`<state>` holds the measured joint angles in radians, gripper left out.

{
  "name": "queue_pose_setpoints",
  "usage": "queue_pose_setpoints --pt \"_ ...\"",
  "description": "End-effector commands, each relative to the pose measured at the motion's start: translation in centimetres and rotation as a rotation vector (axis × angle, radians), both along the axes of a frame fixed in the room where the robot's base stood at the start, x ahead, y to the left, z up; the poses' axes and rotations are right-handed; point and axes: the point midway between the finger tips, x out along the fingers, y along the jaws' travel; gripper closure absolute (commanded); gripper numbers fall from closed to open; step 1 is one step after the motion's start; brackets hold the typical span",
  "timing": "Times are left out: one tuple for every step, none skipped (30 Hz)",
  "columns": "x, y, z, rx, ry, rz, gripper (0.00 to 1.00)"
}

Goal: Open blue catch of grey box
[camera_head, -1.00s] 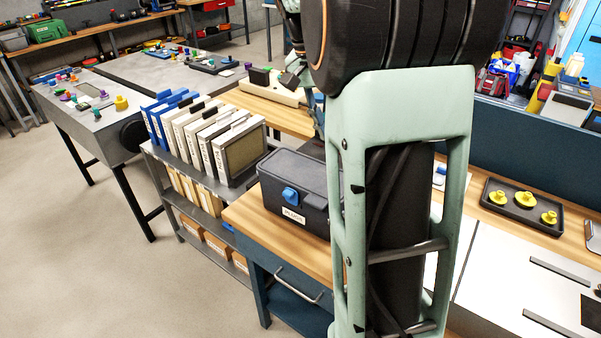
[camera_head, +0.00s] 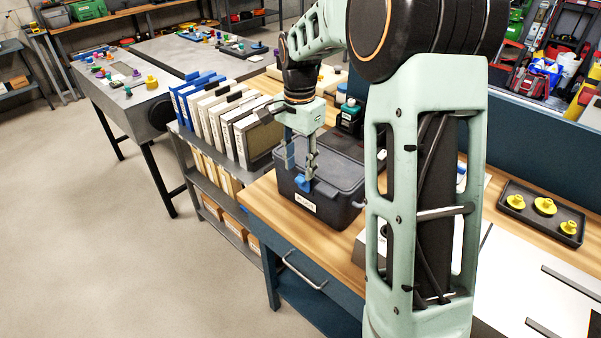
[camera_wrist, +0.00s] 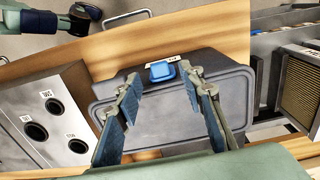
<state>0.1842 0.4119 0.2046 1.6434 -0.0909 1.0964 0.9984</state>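The dark grey box (camera_head: 335,200) stands on the wooden bench top with its lid down. Its blue catch (camera_head: 303,184) is on the front face, above a white label; in the wrist view the blue catch (camera_wrist: 161,71) shows at the box's far edge, beyond the fingertips. My gripper (camera_head: 309,176) points down over the front edge of the box, with its tips close to the catch. In the wrist view my gripper (camera_wrist: 166,88) has its two fingers well apart with nothing between them. I cannot tell whether a finger touches the catch.
White and blue binders (camera_head: 215,115) stand on a shelf left of the box. A grey panel with round holes (camera_wrist: 45,120) lies beside the box in the wrist view. A black tray (camera_head: 541,212) with yellow parts sits at the right. Bare wood (camera_head: 275,215) lies in front of the box.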

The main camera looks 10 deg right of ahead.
Motion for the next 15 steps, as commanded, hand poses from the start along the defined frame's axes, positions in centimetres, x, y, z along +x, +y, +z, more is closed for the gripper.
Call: queue_pose_setpoints --pt "-0.1 0.0 -0.9 0.000 0.003 0.000 0.64" --pt "-0.1 0.0 -1.3 0.000 0.003 0.000 0.64" --pt "0.0 0.0 -1.7 0.000 0.001 -0.001 0.64" --pt "0.0 0.0 -2.0 0.000 0.001 -0.001 0.64" --pt "0.0 0.0 -2.3 0.000 0.001 -0.001 0.64" --pt "0.0 0.0 -2.6 0.001 0.001 -0.001 0.64" --pt "0.0 0.0 -2.8 0.001 0.001 -0.001 0.64" --pt "0.0 0.0 -2.9 0.001 0.001 -0.001 0.64" --pt "0.0 0.0 -3.1 0.000 0.000 -0.001 0.64" --pt "0.0 0.0 -3.1 0.000 0.000 0.000 0.64" --pt "0.0 0.0 -3.2 0.000 0.000 0.000 0.64" --pt "0.0 0.0 -3.2 0.000 0.000 0.000 0.64" --pt "0.0 0.0 -3.2 0.000 0.000 0.000 0.64" --pt "0.0 0.0 -3.2 -0.001 -0.001 0.000 0.64" --pt "0.0 0.0 -3.2 -0.001 -0.001 0.000 0.64"
